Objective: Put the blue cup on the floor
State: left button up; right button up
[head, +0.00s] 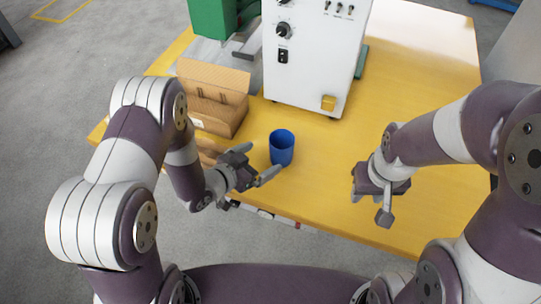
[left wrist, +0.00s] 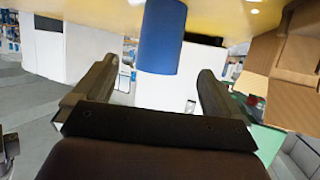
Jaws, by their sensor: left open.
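The blue cup (head: 281,148) stands upright on the yellow table (head: 420,190), near its front edge. My left gripper (head: 262,158) is open just in front of the cup, to its left, with its fingers pointing towards it. In the left wrist view, which is upside down, the cup (left wrist: 162,36) shows ahead between the two spread fingers (left wrist: 158,72); I cannot tell whether they touch it. My right gripper (head: 370,204) is over the table's front right part, empty, with its fingers apart. The grey floor (head: 45,130) shows around the table.
An open cardboard box (head: 212,97) stands left of the cup. A white control cabinet (head: 315,55) stands behind it, and a green machine (head: 212,18) is at the back left. The table's right part is clear. Free floor lies to the left.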

aim_at(288, 144)
pick_arm(q)
jog(key=x, duration=1)
jog(key=shift+f, duration=0.1)
jog(key=c, duration=1.1)
